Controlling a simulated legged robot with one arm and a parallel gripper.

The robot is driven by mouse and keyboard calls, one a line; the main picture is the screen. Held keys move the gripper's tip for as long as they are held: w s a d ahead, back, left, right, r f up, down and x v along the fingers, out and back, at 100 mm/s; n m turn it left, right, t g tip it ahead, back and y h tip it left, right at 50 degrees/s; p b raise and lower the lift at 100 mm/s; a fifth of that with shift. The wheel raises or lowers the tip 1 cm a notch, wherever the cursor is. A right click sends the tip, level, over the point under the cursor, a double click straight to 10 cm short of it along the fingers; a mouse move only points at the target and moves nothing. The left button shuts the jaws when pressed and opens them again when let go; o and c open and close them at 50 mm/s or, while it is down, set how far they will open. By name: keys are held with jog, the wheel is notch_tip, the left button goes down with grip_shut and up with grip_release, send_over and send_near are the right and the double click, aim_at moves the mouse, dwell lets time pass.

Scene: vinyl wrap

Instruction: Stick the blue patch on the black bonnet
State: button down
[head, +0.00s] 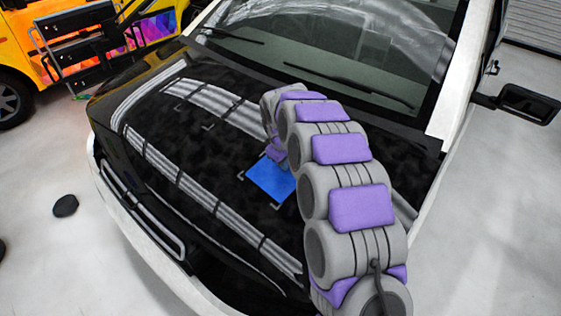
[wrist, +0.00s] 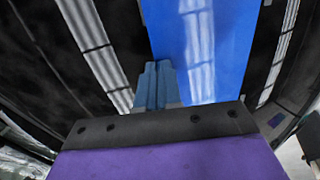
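The blue patch (head: 270,182) is a flat bright blue sheet over the middle right of the black bonnet (head: 195,165). It looks flat on or very close to the surface; I cannot tell whether it touches everywhere. In the wrist view the patch (wrist: 205,50) fills the upper middle, with white light stripes reflected in it. My gripper (wrist: 155,85) has its two fingers together, overlapping the patch's left edge there. I cannot tell whether the patch is pinched between them. In the head view my gripper (head: 278,152) is just above the patch's far edge, partly hidden by my arm.
Pale corner marks (head: 209,127) show on the bonnet left of and beyond the patch. The windscreen (head: 340,50) rises behind, with wipers at its base. A side mirror (head: 528,103) sticks out at the right. A yellow vehicle (head: 20,45) stands at the far left.

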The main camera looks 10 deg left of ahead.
jog(key=shift+d+r, duration=0.1)
jog(key=shift+d, duration=0.35)
jog(key=shift+a+f, duration=0.35)
jog(key=shift+a, duration=0.35)
jog(key=shift+w+d+f, duration=0.15)
jog(key=shift+d, duration=0.4)
jog(key=shift+a+f, duration=0.1)
jog(key=shift+a, duration=0.25)
jog(key=shift+d+f+p, duration=0.1)
jog(key=shift+d+p, duration=0.05)
jog(key=shift+p, duration=0.25)
dwell(0.9)
jog(key=c, duration=1.2)
grip_release()
jog(key=shift+c, duration=0.2)
